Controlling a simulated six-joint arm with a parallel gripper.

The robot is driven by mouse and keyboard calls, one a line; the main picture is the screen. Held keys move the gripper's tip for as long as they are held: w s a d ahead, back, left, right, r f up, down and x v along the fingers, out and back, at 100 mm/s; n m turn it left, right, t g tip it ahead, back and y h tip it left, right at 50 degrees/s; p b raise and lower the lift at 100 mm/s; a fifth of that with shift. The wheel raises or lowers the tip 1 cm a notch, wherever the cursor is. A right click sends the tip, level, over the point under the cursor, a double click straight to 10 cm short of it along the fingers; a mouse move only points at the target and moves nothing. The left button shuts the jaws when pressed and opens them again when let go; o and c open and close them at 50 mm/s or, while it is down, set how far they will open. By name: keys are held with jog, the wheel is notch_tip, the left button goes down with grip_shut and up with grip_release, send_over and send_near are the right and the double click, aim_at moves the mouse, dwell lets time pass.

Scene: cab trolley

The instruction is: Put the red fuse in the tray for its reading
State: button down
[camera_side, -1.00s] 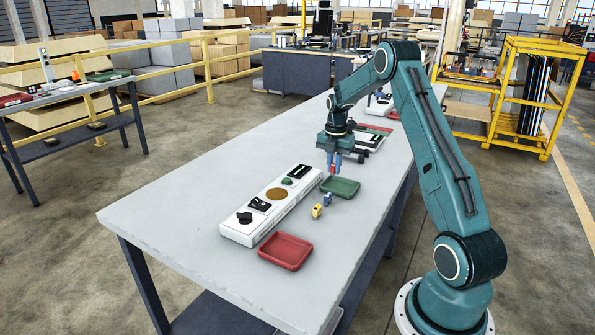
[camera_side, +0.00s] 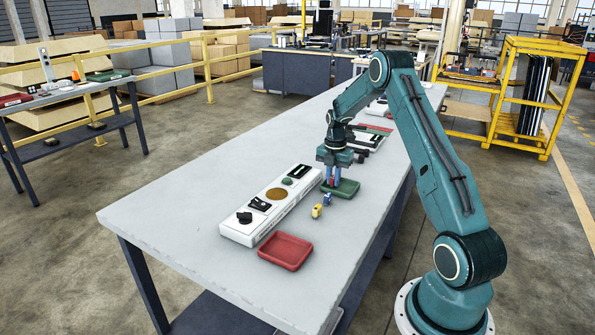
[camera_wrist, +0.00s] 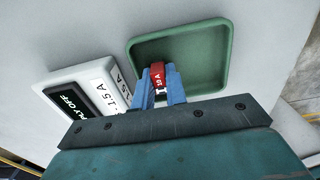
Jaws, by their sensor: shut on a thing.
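My gripper (camera_side: 333,178) is shut on the red fuse (camera_wrist: 157,77), which shows between the blue fingertips in the wrist view. The fuse bears a small white marking that is hard to read for sure. The gripper is low at the left part of the green tray (camera_side: 348,188); in the wrist view the green tray (camera_wrist: 205,55) lies just beyond the fuse. I cannot tell whether the fuse touches the tray floor. A red tray (camera_side: 286,251) lies nearer the front. The white panel (camera_wrist: 95,85) beside the green tray shows "PLY OFF" and "-1.5 A", partly cut off by my gripper.
A yellow fuse (camera_side: 316,211) and a blue fuse (camera_side: 327,199) stand between the trays. The long white panel (camera_side: 268,208) with a knob and switches lies left of them. The table's front left is bare.

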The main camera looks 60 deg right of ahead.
aim_at(333, 177)
jog(key=c, duration=1.7)
grip_release()
notch_tip(333, 177, up, 12)
jog(key=shift+r, duration=0.2)
jog(key=shift+a, duration=0.1)
